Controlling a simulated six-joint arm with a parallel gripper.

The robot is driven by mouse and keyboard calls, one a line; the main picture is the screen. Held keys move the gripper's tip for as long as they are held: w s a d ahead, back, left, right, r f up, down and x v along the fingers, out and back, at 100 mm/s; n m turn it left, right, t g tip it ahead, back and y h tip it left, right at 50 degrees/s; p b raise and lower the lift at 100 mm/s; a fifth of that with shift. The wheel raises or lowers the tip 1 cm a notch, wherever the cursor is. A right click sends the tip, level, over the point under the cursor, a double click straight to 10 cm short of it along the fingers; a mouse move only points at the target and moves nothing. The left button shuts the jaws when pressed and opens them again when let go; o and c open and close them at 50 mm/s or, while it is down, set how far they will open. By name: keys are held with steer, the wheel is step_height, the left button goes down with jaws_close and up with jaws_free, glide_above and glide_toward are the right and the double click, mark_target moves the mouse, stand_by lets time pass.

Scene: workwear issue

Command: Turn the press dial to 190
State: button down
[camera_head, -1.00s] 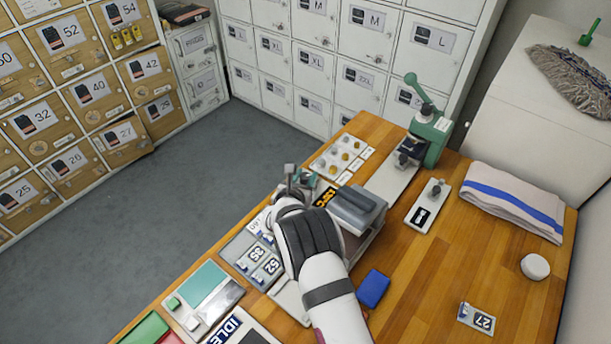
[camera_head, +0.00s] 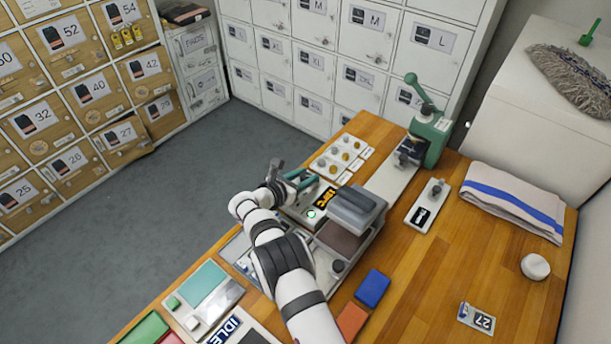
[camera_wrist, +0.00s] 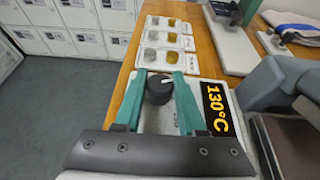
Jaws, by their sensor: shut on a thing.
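The press (camera_head: 357,208) stands on the wooden bench with its grey upper block over a dark plate. Its display (camera_wrist: 215,108) reads 130°C in orange in the wrist view; it also shows in the head view (camera_head: 326,197). The black round dial (camera_wrist: 158,90) sits left of the display, with a white mark on its top towards the upper right. My gripper (camera_wrist: 160,76) has its green fingers on either side of the dial and is shut on it. In the head view my gripper (camera_head: 297,180) is at the press's far left end, and the dial is hidden.
A tray of silver and gold pieces (camera_head: 341,157) lies just beyond the gripper. A green hand press (camera_head: 430,135) stands at the back. A blue block (camera_head: 372,288) and an orange block (camera_head: 352,320) lie near my arm.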

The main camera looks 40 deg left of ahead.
steer(key=shift+m+h, duration=0.6)
steer(key=shift+h, duration=0.1)
steer(key=shift+w+m+h, duration=0.1)
steer(key=shift+m+h, duration=0.3)
steer(key=shift+h, duration=0.1)
steer(key=c, duration=0.5)
jaws_free()
steer(key=v, duration=1.6)
steer(key=shift+d, duration=0.15)
